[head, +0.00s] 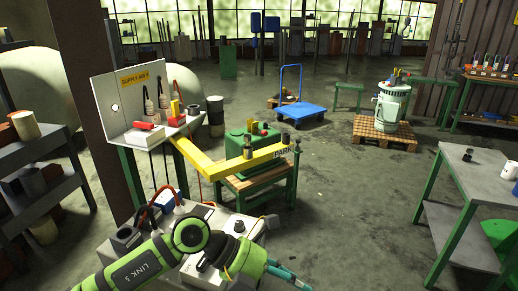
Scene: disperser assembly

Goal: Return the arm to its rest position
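A lime-green arm (135,269) marked LINK 5 comes in from the lower left; I take it as my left arm. It bends over a grey bench with fixtures and ends at the lower middle in a slim teal part (290,275). Separate fingertips cannot be made out there, so whether my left gripper is open or shut is unclear. A yellow swing arm (205,163) reaches from the supply shelf to the right. Its outer end lies over a green stand beside a PARK label (283,153). My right gripper is not in view.
The supply shelf (148,140) holds several small parts. A blue cart (302,112) and a pallet with a pale drum (391,106) stand farther back. Grey tables (480,172) are at the right, racks at the left. The floor in the middle right is clear.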

